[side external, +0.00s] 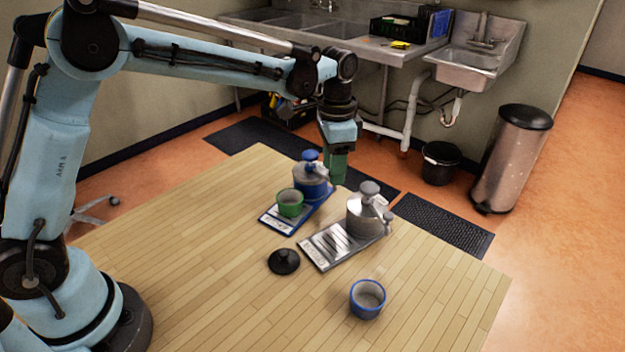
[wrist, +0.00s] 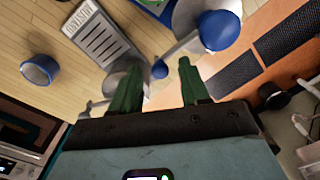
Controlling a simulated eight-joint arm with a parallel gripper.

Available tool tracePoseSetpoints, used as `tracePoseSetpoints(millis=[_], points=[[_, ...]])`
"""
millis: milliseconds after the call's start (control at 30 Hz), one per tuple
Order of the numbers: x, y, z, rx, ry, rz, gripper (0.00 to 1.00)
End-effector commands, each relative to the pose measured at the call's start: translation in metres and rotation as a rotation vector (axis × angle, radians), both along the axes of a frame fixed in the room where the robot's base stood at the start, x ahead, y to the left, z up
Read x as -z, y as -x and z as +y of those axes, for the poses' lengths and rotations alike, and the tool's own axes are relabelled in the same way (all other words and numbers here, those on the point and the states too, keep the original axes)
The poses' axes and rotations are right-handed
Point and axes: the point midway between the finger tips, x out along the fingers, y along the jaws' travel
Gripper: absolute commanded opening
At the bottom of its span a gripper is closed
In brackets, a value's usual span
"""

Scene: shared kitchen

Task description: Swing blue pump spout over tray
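The blue pump (side external: 311,186) stands at the back end of its blue tray (side external: 268,222), with a green cup (side external: 290,203) on the tray in front. In the wrist view the pump's blue knob (wrist: 219,30) is at top right. Its metal spout (wrist: 187,46) runs down-left to a blue ball tip (wrist: 160,69), away from the tray. My gripper (side external: 338,176) is low, just right of the blue pump. In the wrist view my green fingers (wrist: 160,66) are apart, with the tip appearing between them. Contact cannot be told.
A grey pump (side external: 366,218) on a slotted grey tray (side external: 318,250) stands close at right. A black lid (side external: 284,261) and a blue cup (side external: 368,298) sit nearer the front. The wooden table's left and front are clear.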

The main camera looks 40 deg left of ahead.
Motion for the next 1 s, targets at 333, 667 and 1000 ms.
tracePoseSetpoints(millis=[333, 667, 1000], points=[[0.000, 0.000, 0.000, 0.000, 0.000, 0.000, 0.00], [-0.001, 0.000, 0.000, 0.006, 0.001, 0.001, 0.00], [-0.001, 0.010, 0.002, 0.139, 0.001, 0.001, 0.00]])
